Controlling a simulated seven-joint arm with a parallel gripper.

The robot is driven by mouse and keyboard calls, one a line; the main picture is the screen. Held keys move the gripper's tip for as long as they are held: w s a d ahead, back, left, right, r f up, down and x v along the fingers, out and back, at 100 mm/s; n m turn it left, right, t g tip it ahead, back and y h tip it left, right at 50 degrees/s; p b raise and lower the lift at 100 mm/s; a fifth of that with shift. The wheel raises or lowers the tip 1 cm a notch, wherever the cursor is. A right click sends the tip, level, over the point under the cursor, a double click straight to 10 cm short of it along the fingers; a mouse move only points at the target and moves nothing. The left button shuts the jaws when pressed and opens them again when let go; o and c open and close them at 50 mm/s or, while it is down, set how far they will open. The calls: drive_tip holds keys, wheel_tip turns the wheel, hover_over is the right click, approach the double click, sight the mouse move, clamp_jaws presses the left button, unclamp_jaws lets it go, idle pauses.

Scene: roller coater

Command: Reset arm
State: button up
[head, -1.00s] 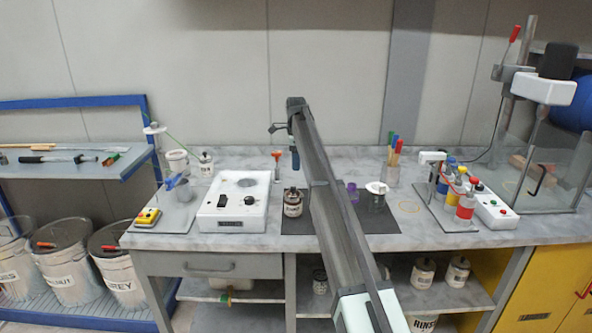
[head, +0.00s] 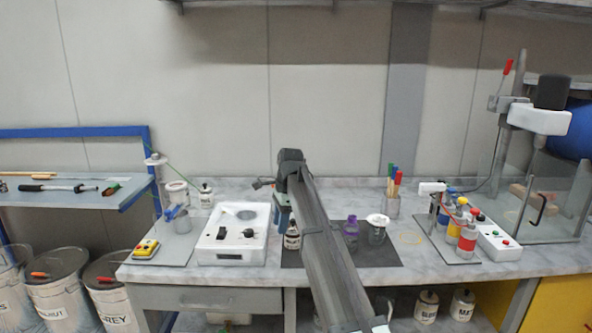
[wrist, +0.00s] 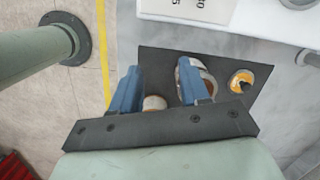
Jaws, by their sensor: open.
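My gripper (head: 283,212) hangs over the left part of the dark mat (head: 385,253) on the bench, beside and partly in front of a small labelled jar (head: 292,236). In the wrist view, the two blue fingers of my gripper (wrist: 157,82) are spread apart with nothing held between their tips. A round container (wrist: 154,103) shows low in the gap between them. Another round container is partly hidden behind the right finger. My dark arm reaches forward across the front of the bench. I cannot tell how high the fingertips are above the mat.
A white box with a round plate (head: 232,236) stands left of the mat. A purple bottle (head: 351,233) and a glass jar with a white lid (head: 377,229) stand on the mat's right side. Pens in a cup (head: 392,205) stand behind.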

drive_tip(key=s+d+f+n+g+y, duration=0.15)
drive_tip(key=s+f+n, duration=0.35)
drive_tip(key=s+f, duration=1.45)
drive_tip(key=s+d+f+n+g, duration=0.1)
drive_tip(key=s+d+f, duration=0.35)
drive_tip(key=f, duration=0.45)
drive_tip(key=s+d+f+n+g+h, duration=0.1)
drive_tip(key=s+d+f+n, duration=0.15)
drive_tip(key=s+f, duration=0.5)
drive_tip(key=s+d+f+n, duration=0.1)
drive_tip(key=s+d+f, duration=0.3)
drive_tip(key=f, duration=0.7)
drive_tip(key=s+d+f+n+g, duration=0.1)
drive_tip(key=s+d+f, duration=0.2)
drive_tip(key=s+f, duration=0.2)
drive_tip(key=s+d+f+n+g+h, duration=0.1)
drive_tip(key=s+f, duration=0.4)
drive_tip(key=s, duration=0.5)
drive_tip(key=s+d+f+n+g+h, duration=0.1)
drive_tip(key=s+d+f+n, duration=0.2)
drive_tip(key=s, duration=0.5)
drive_tip(key=shift+s+d+f, duration=0.3)
drive_tip(key=shift+d+f, duration=0.6)
drive_tip(key=shift+d, duration=0.3)
